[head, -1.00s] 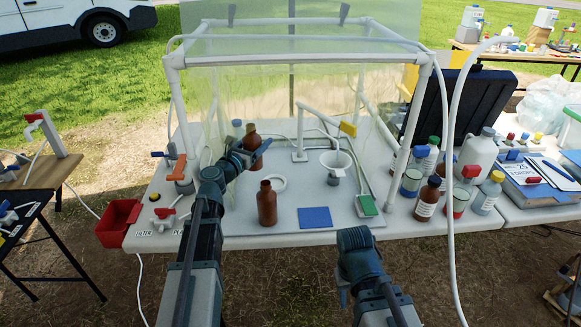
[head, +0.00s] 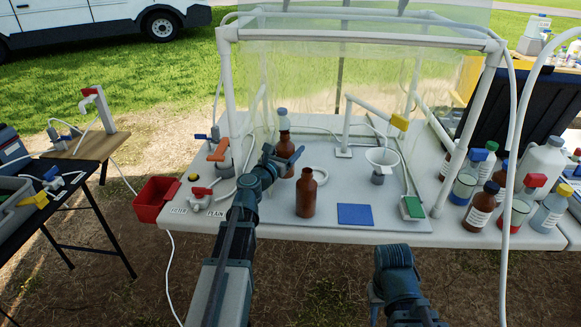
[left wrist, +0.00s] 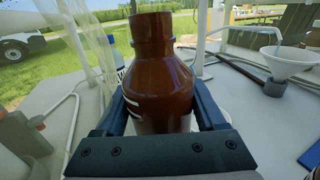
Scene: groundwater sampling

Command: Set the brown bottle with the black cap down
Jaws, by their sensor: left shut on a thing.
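My left gripper (head: 285,161) is shut around the body of a brown bottle (left wrist: 160,75), inside the clear-walled frame. A second brown bottle (head: 306,195), open, stands just in front and to the right. A brown bottle with a dark cap (head: 482,207) stands among the bottles at the right. My right gripper (head: 375,298) is low at the front, its fingers unclear.
A white ring (head: 318,175), a blue square (head: 355,214) and a white funnel (head: 382,158) are on the work surface (head: 270,215). White frame posts (head: 230,100) and a red bin (head: 157,198) bound the left side.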

